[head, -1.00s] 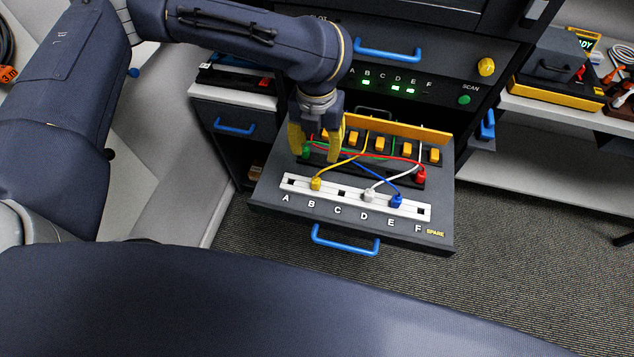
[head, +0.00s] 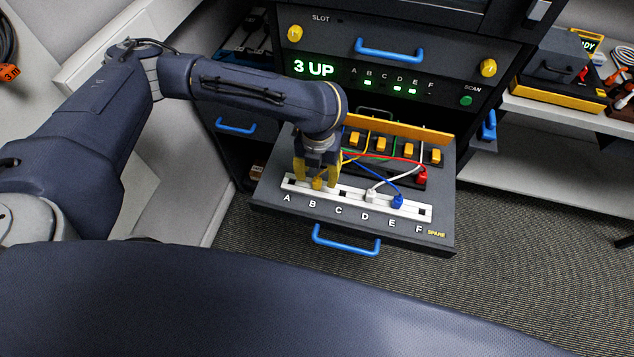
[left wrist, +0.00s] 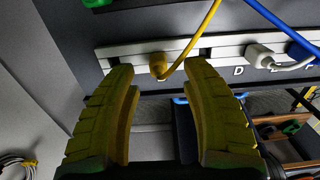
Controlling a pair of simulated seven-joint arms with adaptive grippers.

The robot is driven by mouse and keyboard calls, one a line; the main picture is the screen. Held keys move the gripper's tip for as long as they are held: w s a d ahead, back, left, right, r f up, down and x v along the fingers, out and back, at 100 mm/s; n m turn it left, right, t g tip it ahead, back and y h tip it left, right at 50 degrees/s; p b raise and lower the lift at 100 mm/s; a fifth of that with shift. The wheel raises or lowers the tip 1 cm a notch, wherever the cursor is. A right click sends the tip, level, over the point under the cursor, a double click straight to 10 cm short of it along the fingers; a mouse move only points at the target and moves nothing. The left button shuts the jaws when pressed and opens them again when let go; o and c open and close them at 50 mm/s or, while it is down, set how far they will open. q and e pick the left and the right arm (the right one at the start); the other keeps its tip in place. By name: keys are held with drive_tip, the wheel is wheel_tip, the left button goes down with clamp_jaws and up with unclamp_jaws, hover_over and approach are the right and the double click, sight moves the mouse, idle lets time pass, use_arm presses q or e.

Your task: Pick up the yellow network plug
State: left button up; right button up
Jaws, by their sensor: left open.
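The yellow network plug (head: 317,184) sits in the white socket strip (head: 356,203) above the letter B, with its yellow cable rising from it. My left gripper (head: 318,182) is open, and its yellow fingers point down on either side of the plug. In the left wrist view the yellow plug (left wrist: 159,66) lies beyond and between the two open fingertips (left wrist: 158,68). I cannot tell whether either finger touches it. My right gripper is not in view.
A white plug (head: 371,196) and a blue plug (head: 397,202) sit farther right in the same strip. A red plug (head: 421,176) is behind them. The drawer (head: 270,196) has a blue front handle (head: 345,241). The panel display (head: 314,68) reads 3 UP.

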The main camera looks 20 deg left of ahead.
sight(317, 180)
use_arm(q)
drive_tip(key=shift+a+f, duration=0.1)
drive_tip(key=shift+f, duration=2.4)
drive_tip(key=shift+c, duration=0.4)
clamp_jaws()
